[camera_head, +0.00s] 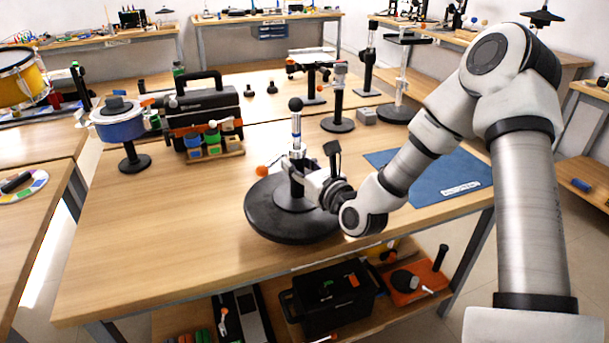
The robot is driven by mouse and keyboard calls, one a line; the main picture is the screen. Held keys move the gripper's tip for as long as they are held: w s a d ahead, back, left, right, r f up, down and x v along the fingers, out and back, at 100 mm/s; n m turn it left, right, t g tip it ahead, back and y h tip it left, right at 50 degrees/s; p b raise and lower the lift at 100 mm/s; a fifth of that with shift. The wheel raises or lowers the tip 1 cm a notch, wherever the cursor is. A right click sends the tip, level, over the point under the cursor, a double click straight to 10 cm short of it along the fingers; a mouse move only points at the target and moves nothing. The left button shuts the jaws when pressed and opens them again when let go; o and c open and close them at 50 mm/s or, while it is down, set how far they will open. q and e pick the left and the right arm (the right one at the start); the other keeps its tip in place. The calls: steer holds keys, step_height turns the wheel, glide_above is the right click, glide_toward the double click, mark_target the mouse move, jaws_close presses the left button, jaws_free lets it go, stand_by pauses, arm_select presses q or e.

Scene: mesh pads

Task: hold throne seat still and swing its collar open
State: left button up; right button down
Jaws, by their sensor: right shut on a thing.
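The throne seat (268,222) is a round black disc lying flat near the front edge of the middle table. A raised black hub stands at its centre, and a slim metal post with a dark round knob rises above it. The collar (296,154) appears as a light fitting low on this post. My right gripper (297,172) reaches in from the right and is shut at the collar, just above the hub. Its fingers hide part of the collar, so I cannot tell how far the collar is swung. My left gripper is not in view.
A blue mat (440,180) is to the right, under my right arm. A black toolbox (205,108) and a blue drum (118,122) stand at the back left. The table's left front is clear.

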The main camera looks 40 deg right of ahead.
mark_target(278, 179)
steer(key=w+b, duration=0.1)
steer(key=w, duration=0.1)
steer(key=w+f+b, duration=0.1)
steer(key=w, duration=0.1)
steer(key=shift+w+f+b, duration=0.1)
steer(key=shift+f+b, duration=0.05)
steer(key=shift+b, duration=0.15)
steer(key=w+b, duration=0.1)
steer(key=w, duration=0.1)
steer(key=w+f+b, duration=0.1)
steer(key=w, duration=0.1)
steer(key=shift+f, duration=0.1)
steer(key=shift+w, duration=0.6)
steer(key=shift+f+b, duration=0.15)
steer(key=shift+b, duration=0.2)
steer(key=c, duration=1.8)
jaws_free()
steer(key=shift+s, duration=0.1)
jaws_close()
steer(key=shift+s+a+f, duration=0.1)
steer(key=shift+f, duration=0.15)
